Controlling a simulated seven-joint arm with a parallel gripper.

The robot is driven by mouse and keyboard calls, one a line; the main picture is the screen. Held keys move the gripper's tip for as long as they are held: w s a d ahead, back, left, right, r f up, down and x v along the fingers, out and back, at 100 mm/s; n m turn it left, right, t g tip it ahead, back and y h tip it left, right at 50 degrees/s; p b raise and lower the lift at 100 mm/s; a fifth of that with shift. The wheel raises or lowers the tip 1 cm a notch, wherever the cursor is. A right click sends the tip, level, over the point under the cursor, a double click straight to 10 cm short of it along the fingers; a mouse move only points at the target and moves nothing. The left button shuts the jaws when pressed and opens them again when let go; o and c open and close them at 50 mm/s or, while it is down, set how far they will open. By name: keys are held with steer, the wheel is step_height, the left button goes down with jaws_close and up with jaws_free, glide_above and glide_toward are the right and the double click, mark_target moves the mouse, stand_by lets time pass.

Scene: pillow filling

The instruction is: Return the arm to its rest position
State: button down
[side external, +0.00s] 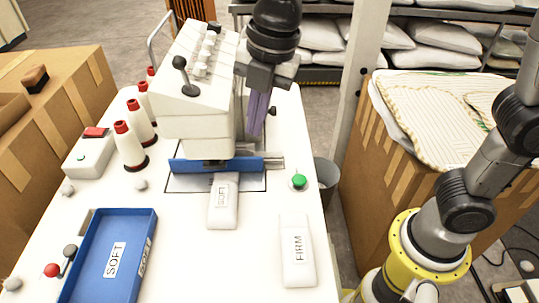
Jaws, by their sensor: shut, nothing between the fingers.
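My gripper (258,110) is at the upper middle, pointing down, with its purple-grey fingers shut and empty. It is beside the right side of the white machine (195,120), above the table's right part. Its fingertips are just above and behind the blue bar (217,164) at the machine's front; I cannot tell whether they touch anything. My arm's yellow base stands at the lower right.
A white SOFT pillow (223,208) lies partly under the blue bar. A FIRM pillow (296,250) lies to its right, near a green button (299,181). A blue SOFT tray (110,262), thread cones (129,147) and a red-switch box (91,150) are left.

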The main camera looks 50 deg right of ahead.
steer(key=s+d+r+m+t, duration=0.1)
steer(key=s+d+m+t, duration=0.1)
steer(key=s+d+m, duration=0.45)
steer(key=s+d+r+m+t, duration=0.15)
steer(key=d+m, duration=0.25)
steer(key=d, duration=0.5)
steer(key=s+d+f+m+h, duration=0.1)
steer(key=s+d+f+m, duration=0.2)
steer(key=m, duration=1)
steer(key=s+f, duration=0.3)
steer(key=s, duration=0.1)
steer(key=shift+s+d+f, duration=0.3)
steer(key=shift+d+f, duration=0.05)
steer(key=shift+f, duration=0.05)
